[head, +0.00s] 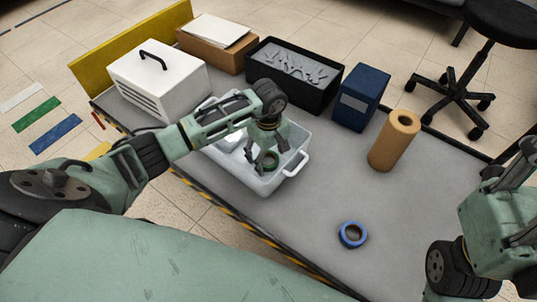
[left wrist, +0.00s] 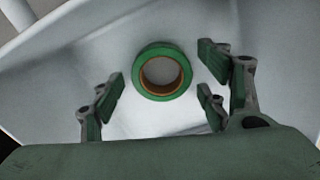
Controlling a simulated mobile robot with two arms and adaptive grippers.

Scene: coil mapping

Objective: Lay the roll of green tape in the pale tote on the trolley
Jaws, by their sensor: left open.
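The roll of green tape (head: 271,160) lies flat inside the pale tote (head: 292,175), on its floor near the right end. In the left wrist view the green tape (left wrist: 162,71) shows as a ring with a brown core, between and a little beyond the fingers. My left gripper (head: 262,163) is open over the tape, reaching down into the tote. In the left wrist view its fingers (left wrist: 160,98) are spread and hold nothing. The tote stands on the grey trolley top (head: 310,235). My right arm shows at the right edge, but its fingers are out of the picture.
A blue tape roll (head: 353,235) lies on the trolley at the front. A brown roll (head: 394,141), a blue box (head: 361,97), a black bin (head: 323,95) and a white case (head: 148,91) stand around the tote. The trolley's front right is mostly clear.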

